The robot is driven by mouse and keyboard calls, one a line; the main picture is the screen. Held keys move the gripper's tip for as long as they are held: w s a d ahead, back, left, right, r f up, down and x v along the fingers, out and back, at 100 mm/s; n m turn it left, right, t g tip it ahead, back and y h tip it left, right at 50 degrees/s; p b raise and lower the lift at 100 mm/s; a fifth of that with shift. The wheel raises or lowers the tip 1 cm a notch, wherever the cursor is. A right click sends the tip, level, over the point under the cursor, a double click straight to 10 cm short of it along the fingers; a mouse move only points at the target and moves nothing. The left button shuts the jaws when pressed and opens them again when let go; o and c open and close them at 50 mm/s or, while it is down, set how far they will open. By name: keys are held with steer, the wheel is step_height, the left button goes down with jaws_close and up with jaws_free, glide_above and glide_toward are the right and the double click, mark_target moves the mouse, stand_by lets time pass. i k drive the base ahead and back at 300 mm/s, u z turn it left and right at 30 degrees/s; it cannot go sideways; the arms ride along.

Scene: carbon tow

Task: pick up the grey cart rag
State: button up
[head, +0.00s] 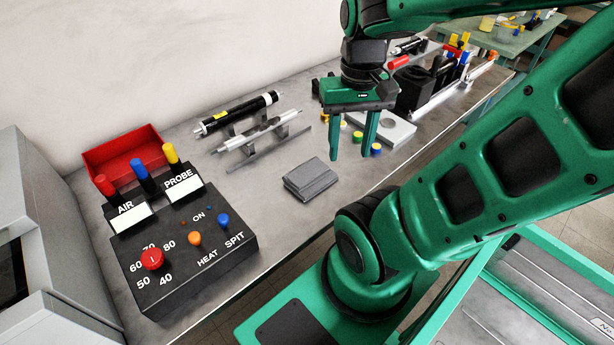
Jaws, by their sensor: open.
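The grey cart rag (311,179) looks like a small folded grey stack. It lies flat on the grey bench top near its front edge, in the middle of the head view. My gripper (351,157) is green, points down and is open with nothing between its fingers. It appears above and to the right of the rag in the picture, apart from it. The exact height of the fingertips over the bench cannot be told.
A black control box (185,245) with knobs stands left of the rag. A red bin (122,152) is behind it. Black and silver rollers (238,112) rest on supports at the back. Small coloured caps (376,150) and a light plate (392,131) lie right. Bare bench surrounds the rag.

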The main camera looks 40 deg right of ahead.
mark_target(308, 179)
steer(key=k, duration=1)
steer(key=u, duration=0.55)
steer(key=i, duration=0.7)
steer(key=z, duration=0.1)
